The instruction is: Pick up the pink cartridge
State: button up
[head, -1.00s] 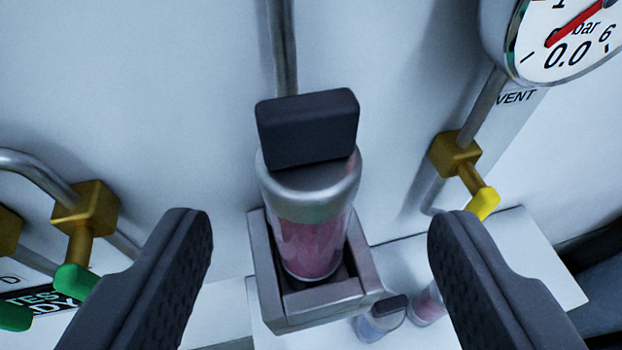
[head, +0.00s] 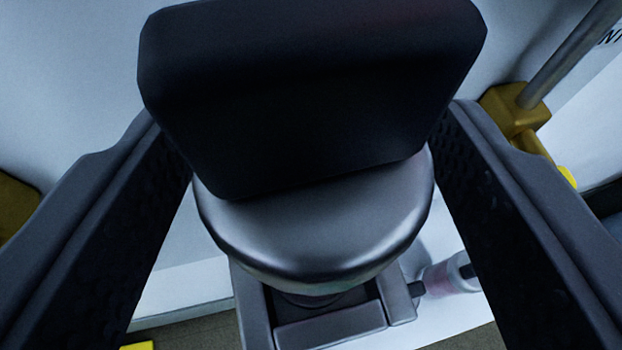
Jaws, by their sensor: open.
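The cartridge (head: 320,232) stands upright in a grey square holder (head: 330,328) and fills the middle of the view. Its black block-shaped handle (head: 310,95) and silver cap show large and close. Its pink body is hidden below the cap now. My gripper (head: 305,120) is open, with one dark finger on each side of the handle. The right finger is very near the handle's right edge, and the left finger is near its left edge. I cannot tell whether either touches it.
Another small cartridge with a pink band (head: 447,278) lies or stands on the white shelf at lower right. A brass valve (head: 515,110) with a pipe is at upper right. A pale wall is behind.

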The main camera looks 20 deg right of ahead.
jog(key=c, duration=1.2)
jog(key=shift+r, duration=0.15)
